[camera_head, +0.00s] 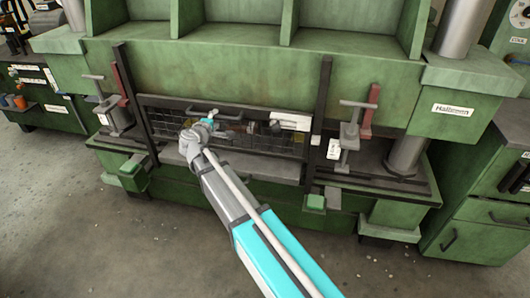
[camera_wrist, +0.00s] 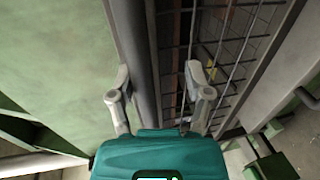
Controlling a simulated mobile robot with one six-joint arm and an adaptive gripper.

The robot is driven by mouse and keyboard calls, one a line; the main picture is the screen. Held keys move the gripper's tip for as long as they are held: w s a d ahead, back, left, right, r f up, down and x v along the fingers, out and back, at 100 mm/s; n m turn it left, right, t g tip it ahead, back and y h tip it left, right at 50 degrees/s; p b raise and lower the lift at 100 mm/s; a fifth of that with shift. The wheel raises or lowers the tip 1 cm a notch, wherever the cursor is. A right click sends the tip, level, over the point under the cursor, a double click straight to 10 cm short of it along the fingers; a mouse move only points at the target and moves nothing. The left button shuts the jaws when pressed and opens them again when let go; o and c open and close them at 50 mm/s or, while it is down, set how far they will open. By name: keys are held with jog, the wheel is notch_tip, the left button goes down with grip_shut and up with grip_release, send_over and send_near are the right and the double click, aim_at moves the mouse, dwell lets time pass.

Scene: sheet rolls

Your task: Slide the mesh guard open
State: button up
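The mesh guard (camera_head: 268,143) is a wide, dark-framed wire panel, low in the front of the green press. It also shows in the wrist view (camera_wrist: 246,48), right of the fingers. A dark bar-like handle (camera_head: 228,111) runs along its upper part, left of centre in the head view. My gripper (camera_head: 211,117) is in front of the guard, close to the handle. In the wrist view my gripper (camera_wrist: 158,72) has its fingers spread wide, with a dark bar (camera_wrist: 145,60) between them. I cannot tell whether either finger touches it. My arm hides part of the guard's lower edge.
Dark upright posts stand at the left (camera_head: 137,105) and right (camera_head: 319,110) of the guard. Red levers (camera_head: 369,112) and grey clamps (camera_head: 349,135) are beside them. A grey ledge (camera_head: 270,170) lies below. The concrete floor (camera_head: 120,240) in front is mostly clear.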

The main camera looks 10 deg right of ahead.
aim_at(221, 122)
jog(key=shift+f+b, duration=1.25)
jog(key=shift+f, duration=0.3)
jog(key=p+v, duration=0.3)
jog(key=v, duration=1.1)
jog(key=s+d+m+g+h+p, duration=0.2)
jog(key=d+m+g+p, duration=0.7)
jog(key=d, duration=1.1)
jog(key=shift+s+d+f+m+g+h, duration=0.25)
jog(key=shift+s+d+m+g, duration=0.2)
jog(key=shift+s+g, duration=0.45)
jog(key=shift+s, duration=0.2)
jog(key=s+d+f+m+g+y, duration=0.1)
jog(key=s+d+f+m+y, duration=0.1)
jog(key=s, duration=0.4)
jog(key=s+d+f+m+g+y, duration=0.1)
jog(key=s+d+f+g+y, duration=0.1)
jog(key=s+y, duration=0.4)
jog(key=shift+s+d+f+m+g, duration=0.35)
jog(key=shift+d+f, duration=0.45)
jog(key=shift+d, duration=0.2)
